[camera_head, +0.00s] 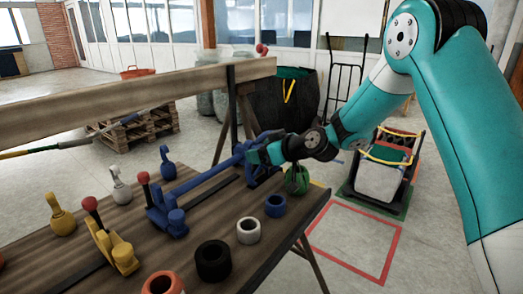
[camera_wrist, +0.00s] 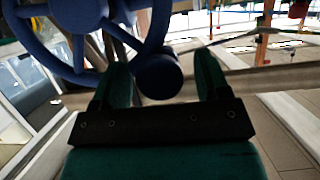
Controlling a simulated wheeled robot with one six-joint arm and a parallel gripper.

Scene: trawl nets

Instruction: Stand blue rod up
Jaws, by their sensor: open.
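The blue rod (camera_head: 205,183) lies low and slanted over the wooden table, running from its blue base (camera_head: 172,220) up and right towards my gripper. My gripper (camera_head: 258,154) is at the rod's far end, above the table's far right part. In the wrist view my gripper (camera_wrist: 162,72) is open, its two green fingers apart, with a round dark blue end (camera_wrist: 158,76) between them. I cannot tell whether the fingers touch it. A blue spoked wheel (camera_wrist: 80,12) shows beyond the left finger. The rod's far end is partly hidden by my gripper in the head view.
A yellow lever (camera_head: 110,240) with a red ball stands left of the blue base. White (camera_head: 248,230), black (camera_head: 213,261), blue (camera_head: 275,206) and orange rings lie along the near edge. A green striped ball (camera_head: 297,180) sits near the right corner. A wooden beam (camera_head: 130,100) crosses behind.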

